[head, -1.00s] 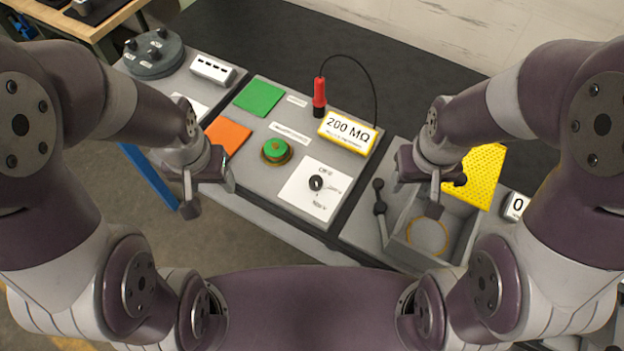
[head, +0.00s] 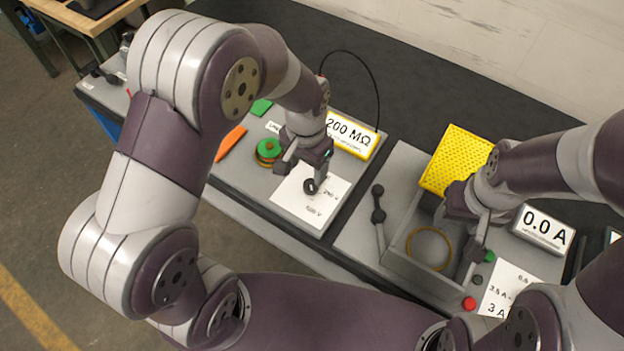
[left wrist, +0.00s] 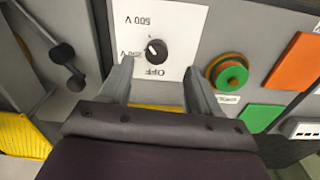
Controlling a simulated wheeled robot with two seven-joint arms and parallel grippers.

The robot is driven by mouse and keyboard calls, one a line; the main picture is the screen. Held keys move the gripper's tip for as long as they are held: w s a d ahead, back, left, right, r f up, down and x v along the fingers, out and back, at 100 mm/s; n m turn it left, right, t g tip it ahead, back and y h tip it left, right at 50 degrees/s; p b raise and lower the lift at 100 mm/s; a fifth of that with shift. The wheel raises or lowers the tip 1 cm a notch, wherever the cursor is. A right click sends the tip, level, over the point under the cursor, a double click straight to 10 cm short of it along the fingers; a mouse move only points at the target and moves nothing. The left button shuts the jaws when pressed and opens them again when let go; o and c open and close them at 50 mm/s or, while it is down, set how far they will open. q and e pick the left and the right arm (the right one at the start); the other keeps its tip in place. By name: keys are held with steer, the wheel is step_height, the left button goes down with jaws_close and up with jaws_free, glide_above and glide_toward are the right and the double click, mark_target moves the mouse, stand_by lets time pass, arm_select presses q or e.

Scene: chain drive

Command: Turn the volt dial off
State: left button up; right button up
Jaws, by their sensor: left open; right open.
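The volt dial is a small black knob (head: 310,186) on a white plate (head: 290,205) in the head view. In the left wrist view the knob (left wrist: 156,51) has "OFF" below it, a "250 V" mark to its left and "500 V" above. Its pointer seems to face the upper left, away from "OFF", but it is too small to be sure. My left gripper (head: 301,177) is open just above the plate. In the left wrist view its fingers (left wrist: 160,72) stand apart on either side of the knob's line, not visibly touching it. My right gripper (head: 474,232) is open by the grey box.
A green button (head: 268,150) and orange square (head: 229,142) lie left of the dial. The "200 MΩ" display (head: 350,135) stands behind it. A lever (head: 378,215), an open grey box (head: 400,262), a yellow perforated panel (head: 456,160) and a "0.0 A" display (head: 543,229) are right.

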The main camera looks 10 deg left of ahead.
mark_target(310, 184)
arm_select(q)
steer(key=f, duration=0.3)
steer(key=d+f, duration=0.1)
steer(key=f, duration=0.1)
steer(key=shift+w+f, duration=0.3)
steer(key=shift+a+f, duration=0.1)
steer(key=shift+f, duration=0.3)
steer(key=shift+s+a+f, duration=0.15)
steer(key=shift+a+f, duration=0.05)
steer(key=shift+d, duration=0.1)
steer(key=shift+c, duration=0.6)
steer(key=c, duration=0.9)
arm_select(e)
steer(key=shift+w+d+r, duration=0.1)
steer(key=shift+w+d, duration=0.1)
steer(key=shift+d, duration=0.15)
